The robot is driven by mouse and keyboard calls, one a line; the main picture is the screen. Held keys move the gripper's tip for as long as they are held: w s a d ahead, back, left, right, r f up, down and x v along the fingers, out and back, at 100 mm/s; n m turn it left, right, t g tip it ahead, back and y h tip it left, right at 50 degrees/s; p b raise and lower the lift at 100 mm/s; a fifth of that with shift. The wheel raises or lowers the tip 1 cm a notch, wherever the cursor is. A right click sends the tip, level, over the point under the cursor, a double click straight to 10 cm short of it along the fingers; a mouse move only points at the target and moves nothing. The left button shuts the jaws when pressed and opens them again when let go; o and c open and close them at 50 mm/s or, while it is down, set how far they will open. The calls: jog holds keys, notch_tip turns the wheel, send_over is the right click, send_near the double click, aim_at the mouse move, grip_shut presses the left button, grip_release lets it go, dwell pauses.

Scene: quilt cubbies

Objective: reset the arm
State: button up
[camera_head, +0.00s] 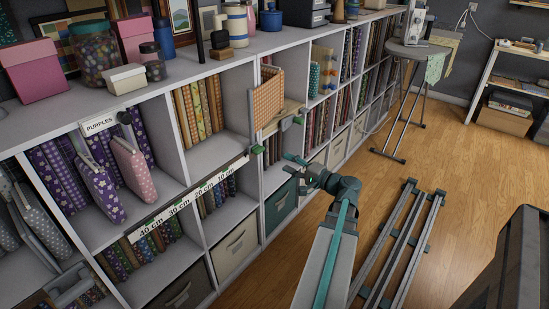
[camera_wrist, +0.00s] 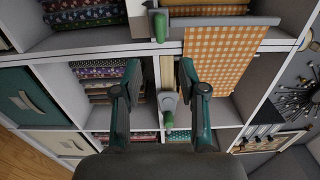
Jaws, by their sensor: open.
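My gripper (camera_head: 293,165) is in front of the cubby shelf (camera_head: 212,150), at the end of my grey and green arm. In the wrist view its two dark green fingers (camera_wrist: 158,78) are spread apart, with nothing clearly held between them. An orange checked fabric piece (camera_head: 267,98) stands in an upper cubby, above and left of my gripper in the head view. It also shows in the wrist view (camera_wrist: 225,52), beyond the right finger. A pale upright part with a green tip (camera_wrist: 168,121) shows between the fingers; I cannot tell if they touch it.
Folded fabrics (camera_head: 199,108) fill many cubbies, with fabric bins (camera_head: 235,248) in the lower row. Jars and boxes (camera_head: 94,50) stand on the shelf top. A stool (camera_head: 405,52) stands at the back. Rails (camera_head: 400,245) lie on the wooden floor (camera_head: 460,170), which has clear room at right.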

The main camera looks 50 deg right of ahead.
jog(key=s+a+f+n+g+y, duration=0.25)
jog(key=a+f+g, duration=0.55)
jog(key=a+f, duration=0.75)
jog(key=s+a+f+n+g+y, duration=0.2)
jog(key=a+f+n+g+y, duration=0.2)
jog(key=a+f+g, duration=0.8)
jog(key=s+a+f+n+g+h, duration=0.75)
jog(key=s+a+f+n, duration=0.35)
jog(key=s+a+f, duration=0.9)
jog(key=w+a+r+t+p, duration=0.1)
jog(key=r+p, duration=0.8)
jog(key=p, duration=0.1)
jog(key=w+r+t+p, duration=0.1)
jog(key=w+r+p, duration=0.1)
jog(key=r+p, duration=0.7)
jog(key=shift+a+t+p, duration=0.35)
jog(key=shift+p, duration=0.4)
